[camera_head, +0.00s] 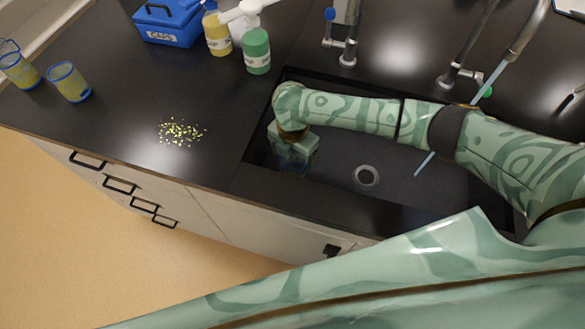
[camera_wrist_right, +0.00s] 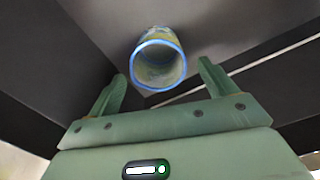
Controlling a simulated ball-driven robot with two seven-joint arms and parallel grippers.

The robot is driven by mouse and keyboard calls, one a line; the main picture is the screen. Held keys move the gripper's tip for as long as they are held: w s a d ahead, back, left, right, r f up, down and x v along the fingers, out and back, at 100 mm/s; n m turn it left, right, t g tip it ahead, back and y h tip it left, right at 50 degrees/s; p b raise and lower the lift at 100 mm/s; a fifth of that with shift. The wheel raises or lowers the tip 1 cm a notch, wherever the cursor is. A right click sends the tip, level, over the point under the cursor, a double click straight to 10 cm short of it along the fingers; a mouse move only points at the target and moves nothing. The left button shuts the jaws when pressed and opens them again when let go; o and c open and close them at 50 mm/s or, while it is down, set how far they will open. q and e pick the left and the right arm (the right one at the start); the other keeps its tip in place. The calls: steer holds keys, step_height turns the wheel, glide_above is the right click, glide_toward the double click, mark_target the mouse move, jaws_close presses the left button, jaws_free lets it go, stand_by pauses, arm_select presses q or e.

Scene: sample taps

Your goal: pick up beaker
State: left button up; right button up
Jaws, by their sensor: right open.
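A clear beaker with a blue rim (camera_wrist_right: 160,68) shows in the right wrist view, its open mouth facing the camera. It stands in the sink and is mostly hidden below my gripper in the head view. My right gripper (camera_wrist_right: 161,82) is open, with one finger to each side of the beaker in the picture. I cannot tell whether the beaker is fully between the fingers. In the head view my right gripper (camera_head: 296,158) points down into the left part of the sink. Two more blue-rimmed beakers (camera_head: 70,82) (camera_head: 18,70) stand on the counter at the far left. My left gripper is not in view.
The dark sink (camera_head: 340,188) has a drain (camera_head: 366,176) and taps (camera_head: 348,52) behind it. A stream of water (camera_head: 432,154) runs at the right. Yellow crumbs (camera_head: 181,132), bottles (camera_head: 256,52) and a blue case (camera_head: 168,22) are on the counter.

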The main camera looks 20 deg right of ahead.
mark_target(293, 166)
steer(key=shift+f, duration=0.55)
step_height(293, 166, down, 5)
steer(key=b, duration=0.3)
steer(key=shift+w+d+r, duration=0.1)
steer(key=shift+w+r, duration=0.05)
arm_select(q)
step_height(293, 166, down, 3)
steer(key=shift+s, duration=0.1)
arm_select(e)
steer(key=shift+r, duration=0.15)
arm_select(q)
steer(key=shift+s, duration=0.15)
arm_select(e)
steer(key=c, duration=1)
